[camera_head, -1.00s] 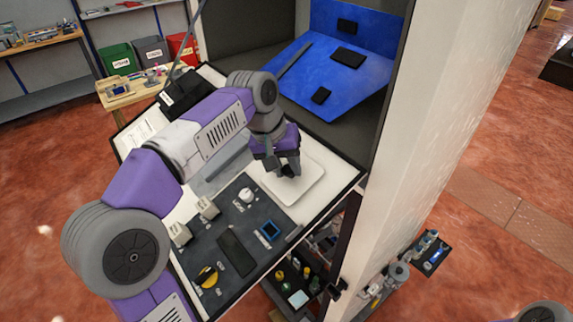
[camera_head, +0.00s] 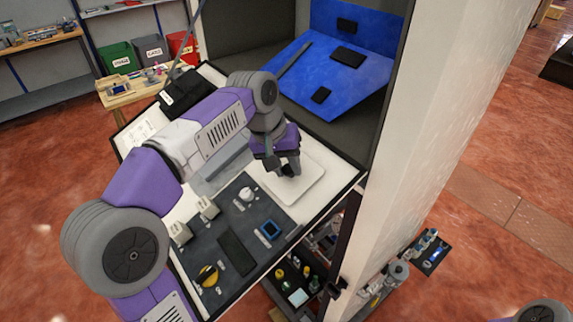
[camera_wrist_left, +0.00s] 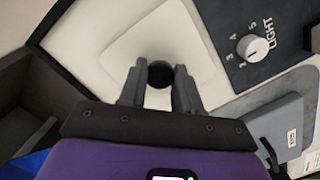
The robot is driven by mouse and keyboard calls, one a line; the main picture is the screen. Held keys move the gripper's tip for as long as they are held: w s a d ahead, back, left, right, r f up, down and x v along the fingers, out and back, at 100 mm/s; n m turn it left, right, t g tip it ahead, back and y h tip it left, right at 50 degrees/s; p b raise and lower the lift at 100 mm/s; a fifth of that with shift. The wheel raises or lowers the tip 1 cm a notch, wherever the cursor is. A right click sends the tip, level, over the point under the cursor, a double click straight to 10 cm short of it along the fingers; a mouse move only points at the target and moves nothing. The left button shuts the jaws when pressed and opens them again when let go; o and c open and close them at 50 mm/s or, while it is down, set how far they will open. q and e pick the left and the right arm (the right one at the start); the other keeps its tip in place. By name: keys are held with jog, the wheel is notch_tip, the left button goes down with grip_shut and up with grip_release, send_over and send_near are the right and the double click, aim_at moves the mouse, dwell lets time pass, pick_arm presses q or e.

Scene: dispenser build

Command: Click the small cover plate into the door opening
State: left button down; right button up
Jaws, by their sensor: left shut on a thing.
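The small cover plate (camera_head: 306,187) is a pale, rounded square at the upper right of the white door panel (camera_head: 329,149). It lies flat against the door as far as I can see; whether its edges are flush or seated in the opening I cannot tell. My left gripper (camera_head: 289,170) is over the plate with its fingers pointing down at it. In the left wrist view, the plate (camera_wrist_left: 187,30) has a round black knob (camera_wrist_left: 160,73), and the left gripper (camera_wrist_left: 159,90) is shut on this knob. My right gripper is not in view.
The white cabinet wall (camera_head: 440,120) stands to the right. A blue board (camera_head: 335,75) with black parts is inside the cabinet.

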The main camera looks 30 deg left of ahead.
pick_arm(q)
jog(key=shift+w+f, duration=0.1)
jog(key=shift+f, duration=0.25)
dwell(0.6)
jog(key=shift+c, duration=1.1)
grip_release()
jog(key=shift+r, duration=0.1)
jog(key=shift+p+v, duration=2.35)
jog(key=shift+v, duration=0.65)
